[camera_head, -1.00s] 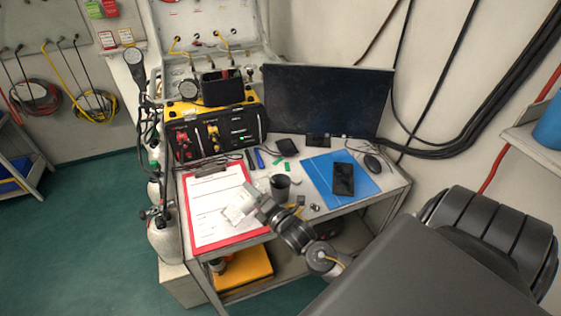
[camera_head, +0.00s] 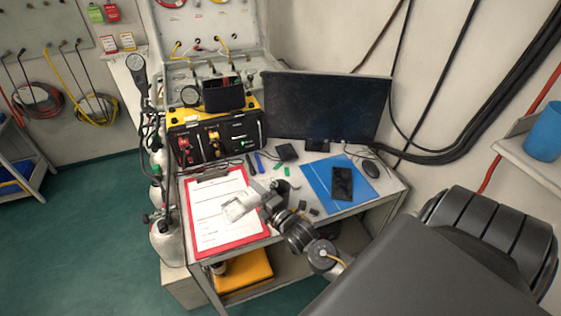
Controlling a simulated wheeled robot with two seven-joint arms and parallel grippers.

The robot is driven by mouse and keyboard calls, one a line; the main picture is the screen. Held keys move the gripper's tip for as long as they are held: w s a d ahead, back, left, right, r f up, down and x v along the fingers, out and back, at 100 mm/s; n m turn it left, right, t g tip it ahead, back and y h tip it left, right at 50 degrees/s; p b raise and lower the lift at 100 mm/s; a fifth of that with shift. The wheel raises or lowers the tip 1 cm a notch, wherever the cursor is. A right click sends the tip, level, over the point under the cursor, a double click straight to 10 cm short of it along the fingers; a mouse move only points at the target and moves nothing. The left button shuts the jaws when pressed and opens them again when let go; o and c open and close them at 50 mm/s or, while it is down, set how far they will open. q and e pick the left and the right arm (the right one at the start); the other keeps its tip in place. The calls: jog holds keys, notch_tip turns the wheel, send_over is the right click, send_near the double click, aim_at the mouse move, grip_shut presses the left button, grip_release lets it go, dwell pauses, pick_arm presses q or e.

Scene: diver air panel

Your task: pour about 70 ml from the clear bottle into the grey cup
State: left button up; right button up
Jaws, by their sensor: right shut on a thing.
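My right gripper (camera_head: 254,198) reaches in from the lower right over the table. It is shut on the clear bottle (camera_head: 234,210), a pale, see-through shape at its tip above the white sheet of the red clipboard. The bottle looks tilted, pointing to the lower left, but its mouth and liquid level are too small to tell. The grey cup is not visible now; my right gripper and wrist cover the place where it stood. My left gripper is not in view.
The red clipboard (camera_head: 199,248) covers the table's left part. A blue folder (camera_head: 318,184) with a black phone (camera_head: 342,183) lies to the right, near a mouse (camera_head: 371,170). A monitor (camera_head: 326,105) and a yellow-black air panel (camera_head: 215,138) stand behind.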

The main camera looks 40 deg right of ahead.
aim_at(254, 202)
jog(key=shift+r, duration=0.2)
jog(key=shift+s+a+m, duration=0.1)
jog(key=shift+a+m, duration=0.25)
jog(key=shift+m, duration=0.05)
dwell(0.7)
jog(key=shift+f+m+p, duration=0.15)
jog(key=shift+m+p, duration=0.15)
jog(key=shift+m, duration=0.2)
dwell(1.3)
jog(key=f+n+b, duration=0.2)
jog(key=n+b, duration=0.1)
jog(key=shift+a+f+b, duration=0.2)
jog(key=shift+a+b, duration=0.05)
jog(key=shift+b, duration=0.05)
jog(key=shift+a+r+n, duration=0.1)
jog(key=shift+r+n, duration=0.15)
jog(key=shift+n, duration=0.35)
jog(key=shift+a+f+n+b, duration=0.2)
jog(key=shift+f+n+b, duration=0.15)
jog(key=shift+f+n, duration=0.05)
jog(key=shift+d+r+n+p, duration=0.1)
jog(key=shift+r+n+p, duration=0.25)
jog(key=shift+p, duration=0.3)
